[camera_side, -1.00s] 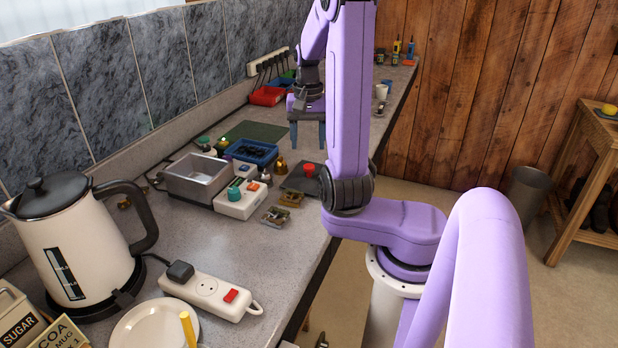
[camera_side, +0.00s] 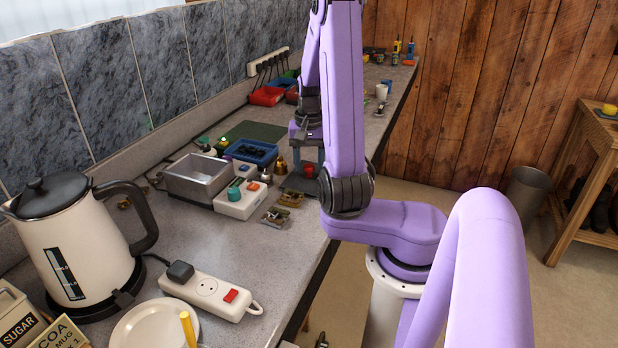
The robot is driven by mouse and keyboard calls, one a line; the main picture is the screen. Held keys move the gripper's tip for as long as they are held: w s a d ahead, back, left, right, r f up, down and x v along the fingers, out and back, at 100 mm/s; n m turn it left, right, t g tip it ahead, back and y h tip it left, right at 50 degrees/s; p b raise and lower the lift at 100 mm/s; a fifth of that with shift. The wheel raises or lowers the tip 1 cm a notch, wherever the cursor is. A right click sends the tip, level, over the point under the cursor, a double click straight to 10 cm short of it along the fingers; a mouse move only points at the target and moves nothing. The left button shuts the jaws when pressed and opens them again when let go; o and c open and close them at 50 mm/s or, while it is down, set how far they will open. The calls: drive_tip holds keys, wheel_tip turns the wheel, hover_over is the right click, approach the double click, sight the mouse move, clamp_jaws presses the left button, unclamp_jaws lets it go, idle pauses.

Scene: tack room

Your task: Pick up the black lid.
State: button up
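The black lid (camera_side: 298,185) is a flat dark square with a red knob (camera_side: 309,171) on top. It lies on the grey counter near the front edge, partly hidden by my arm. My gripper (camera_side: 308,166) points down over it, with its two grey fingers apart and the knob showing between or just in front of them. I cannot tell how far the fingertips are from the lid, and no contact is visible.
A kettle (camera_side: 72,245) and power strip (camera_side: 208,288) are nearer. The counter between is mostly clear.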

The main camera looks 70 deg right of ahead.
clamp_jaws()
drive_tip(key=shift+r, duration=0.1)
